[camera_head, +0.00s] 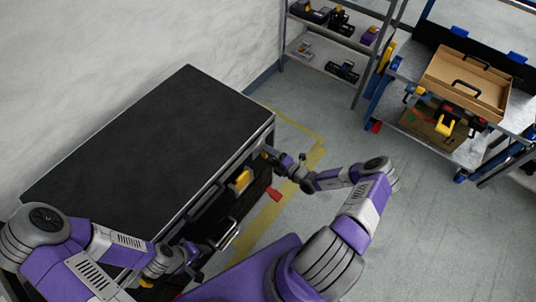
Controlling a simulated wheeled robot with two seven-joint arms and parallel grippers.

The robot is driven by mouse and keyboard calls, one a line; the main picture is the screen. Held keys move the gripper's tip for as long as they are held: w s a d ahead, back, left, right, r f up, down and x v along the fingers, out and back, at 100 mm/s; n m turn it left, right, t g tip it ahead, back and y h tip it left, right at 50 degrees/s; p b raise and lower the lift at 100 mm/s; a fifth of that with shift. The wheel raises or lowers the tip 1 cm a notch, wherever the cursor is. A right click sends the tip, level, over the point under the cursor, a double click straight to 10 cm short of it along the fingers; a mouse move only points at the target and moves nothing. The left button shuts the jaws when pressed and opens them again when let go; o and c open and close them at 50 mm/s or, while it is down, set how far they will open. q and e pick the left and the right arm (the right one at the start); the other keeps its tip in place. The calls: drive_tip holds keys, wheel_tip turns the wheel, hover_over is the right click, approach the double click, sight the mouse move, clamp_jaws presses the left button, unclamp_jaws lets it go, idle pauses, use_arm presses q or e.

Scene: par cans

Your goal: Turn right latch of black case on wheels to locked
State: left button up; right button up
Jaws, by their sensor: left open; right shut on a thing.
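The black case on wheels (150,135) stands at the left against the wall, with a flat dark top and a metal-edged front. My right gripper (270,158) is at the right end of the case's front, just below the top edge. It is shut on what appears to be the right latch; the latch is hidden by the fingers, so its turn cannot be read. My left gripper (191,249) is open, low by the left part of the case's front; whether it touches the case cannot be told.
A yellow part (243,180) and a red part (273,194) show at the case's front. A blue-framed cart with an open cardboard box (465,82) stands at upper right, beside a grey shelf (318,63). The grey floor (330,130) between is clear.

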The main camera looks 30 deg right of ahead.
drive_tip(key=o, duration=1)
drive_tip(key=shift+o, duration=0.2)
drive_tip(key=p+v, duration=0.1)
drive_tip(key=v, duration=0.6)
drive_tip(key=shift+s, duration=0.3)
drive_tip(key=shift+d, duration=0.1)
